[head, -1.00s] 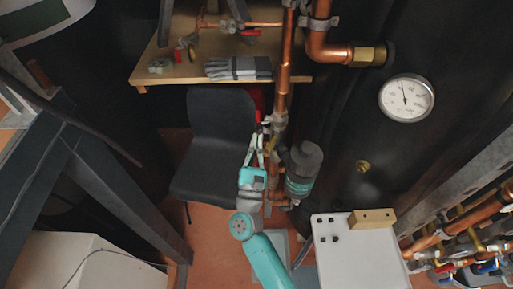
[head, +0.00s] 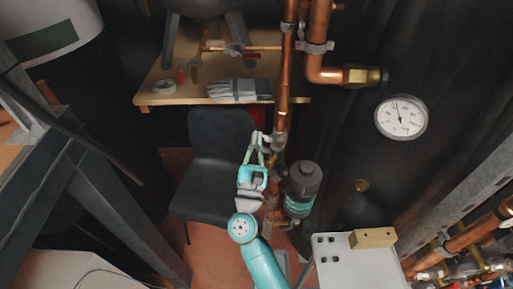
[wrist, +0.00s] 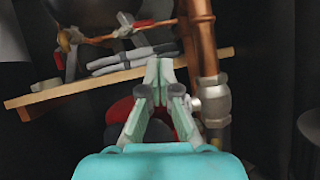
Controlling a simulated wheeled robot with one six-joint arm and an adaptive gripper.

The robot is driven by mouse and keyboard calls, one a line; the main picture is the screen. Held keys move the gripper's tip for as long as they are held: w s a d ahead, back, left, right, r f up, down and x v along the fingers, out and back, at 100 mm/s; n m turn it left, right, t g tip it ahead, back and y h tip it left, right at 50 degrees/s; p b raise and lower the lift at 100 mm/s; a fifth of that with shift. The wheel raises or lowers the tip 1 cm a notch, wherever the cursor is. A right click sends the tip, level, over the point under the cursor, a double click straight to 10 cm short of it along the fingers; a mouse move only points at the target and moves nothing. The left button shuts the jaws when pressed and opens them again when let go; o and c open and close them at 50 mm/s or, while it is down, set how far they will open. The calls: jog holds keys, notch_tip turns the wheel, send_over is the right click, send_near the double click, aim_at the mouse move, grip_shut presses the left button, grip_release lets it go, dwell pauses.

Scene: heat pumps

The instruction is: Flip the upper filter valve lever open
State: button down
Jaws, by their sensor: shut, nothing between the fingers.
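The upper filter valve is a grey metal body (head: 279,140) on the vertical copper pipe, above the dark and teal filter canister (head: 302,188). In the wrist view the valve body (wrist: 213,98) stands just right of my fingers, with a pale round stub pointing toward them. I cannot make out its lever clearly. My gripper (head: 258,137) is left of the valve, pointing up. In the wrist view my gripper (wrist: 160,68) has its fingertips together and holds nothing. Whether a finger touches the valve I cannot tell.
A wooden shelf (head: 160,92) with grey gloves (head: 238,90) lies behind the pipe. A black chair (head: 222,140) stands behind my gripper. A pressure gauge (head: 401,117) is on the dark wall at right. A red object (wrist: 118,122) shows behind my fingers.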

jog(key=shift+w+r+g+y, duration=0.4)
jog(key=shift+w+r+g, duration=0.4)
jog(key=shift+w+r, duration=0.25)
jog(key=shift+w, duration=0.2)
jog(key=shift+w+r, duration=0.15)
jog(key=shift+r, duration=0.15)
